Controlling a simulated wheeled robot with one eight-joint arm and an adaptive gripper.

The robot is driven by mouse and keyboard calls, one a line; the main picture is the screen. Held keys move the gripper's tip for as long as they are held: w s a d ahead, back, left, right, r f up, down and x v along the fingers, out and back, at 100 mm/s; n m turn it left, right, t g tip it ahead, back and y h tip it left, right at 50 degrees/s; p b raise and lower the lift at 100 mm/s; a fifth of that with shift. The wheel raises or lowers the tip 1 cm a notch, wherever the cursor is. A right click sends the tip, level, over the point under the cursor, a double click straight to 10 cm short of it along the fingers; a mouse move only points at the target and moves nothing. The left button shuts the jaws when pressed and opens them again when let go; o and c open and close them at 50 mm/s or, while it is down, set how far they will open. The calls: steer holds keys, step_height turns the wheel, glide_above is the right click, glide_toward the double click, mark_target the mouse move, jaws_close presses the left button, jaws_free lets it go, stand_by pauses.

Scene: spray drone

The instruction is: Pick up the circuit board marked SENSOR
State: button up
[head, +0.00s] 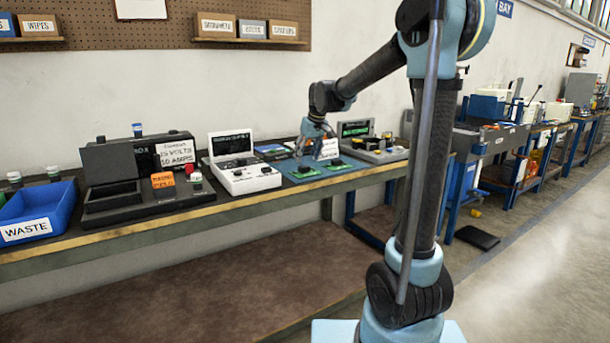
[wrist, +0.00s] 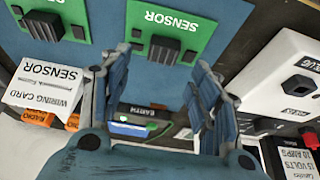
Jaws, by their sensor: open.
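A green circuit board marked SENSOR (wrist: 180,30), with a black block on it, lies on a blue mat (wrist: 235,75). A second green board (wrist: 85,8) with a black block lies left of it in the wrist view, cut by the frame edge, so its marking cannot be read. In the head view two small green boards (head: 304,173) and (head: 338,166) lie on the mat. My gripper (wrist: 163,65) is open and empty, its fingers spread above the mat just short of the marked board's black block. In the head view my gripper (head: 318,133) is above the mat.
A white card reading SENSOR WIRING CARD (wrist: 45,88) stands close beside my gripper. A white console (head: 243,162) is left of the mat, and a grey device (head: 370,150) is right of it. A blue WASTE bin (head: 38,215) is at the far left.

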mark_target(306, 170)
steer(key=shift+x, duration=2.55)
steer(key=shift+a, duration=0.2)
steer(key=c, duration=1.2)
